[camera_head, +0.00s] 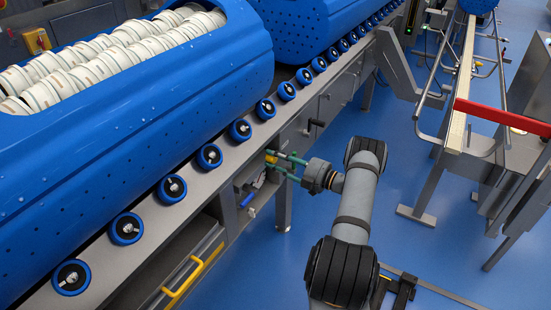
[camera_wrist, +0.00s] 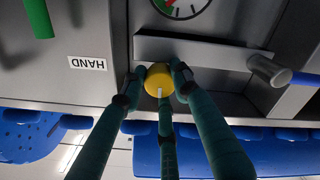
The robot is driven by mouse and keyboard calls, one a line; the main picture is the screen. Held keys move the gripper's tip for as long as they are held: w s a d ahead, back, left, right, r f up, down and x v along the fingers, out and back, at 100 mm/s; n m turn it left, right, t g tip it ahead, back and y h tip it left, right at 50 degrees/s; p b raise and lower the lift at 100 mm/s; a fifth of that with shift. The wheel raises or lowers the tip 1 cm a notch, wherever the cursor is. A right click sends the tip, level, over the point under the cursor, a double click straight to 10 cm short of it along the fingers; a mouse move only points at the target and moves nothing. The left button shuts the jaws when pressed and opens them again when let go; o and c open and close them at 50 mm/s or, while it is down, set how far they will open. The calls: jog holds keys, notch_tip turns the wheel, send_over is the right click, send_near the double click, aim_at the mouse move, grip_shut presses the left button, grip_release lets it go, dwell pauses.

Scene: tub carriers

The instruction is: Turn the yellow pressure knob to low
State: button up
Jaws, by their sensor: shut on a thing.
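The yellow pressure knob (camera_wrist: 160,76) sits on the grey machine front in the wrist view, with a white mark on it pointing down in the picture. My gripper (camera_wrist: 159,84) has green fingers closed around the knob. In the head view, my gripper (camera_head: 278,164) reaches the machine's side below the conveyor, and a little of the yellow knob (camera_head: 270,158) shows between the fingers. A round gauge (camera_wrist: 182,6) with green and red bands is partly cut off at the top of the wrist view.
A grey bar-shaped part (camera_wrist: 200,50) and a blue-handled lever (camera_wrist: 275,72) lie beside the knob. A "HAND" label (camera_wrist: 87,63) and a green handle (camera_wrist: 39,18) are to the left. Blue tubs (camera_head: 130,130) stand along rollers (camera_head: 209,156).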

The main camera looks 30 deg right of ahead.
jog(key=shift+d+m, duration=0.2)
jog(key=shift+m, duration=0.3)
jog(key=o, duration=1.2)
jog(key=shift+a, duration=0.1)
jog(key=shift+c, duration=0.2)
jog(key=v, duration=1.2)
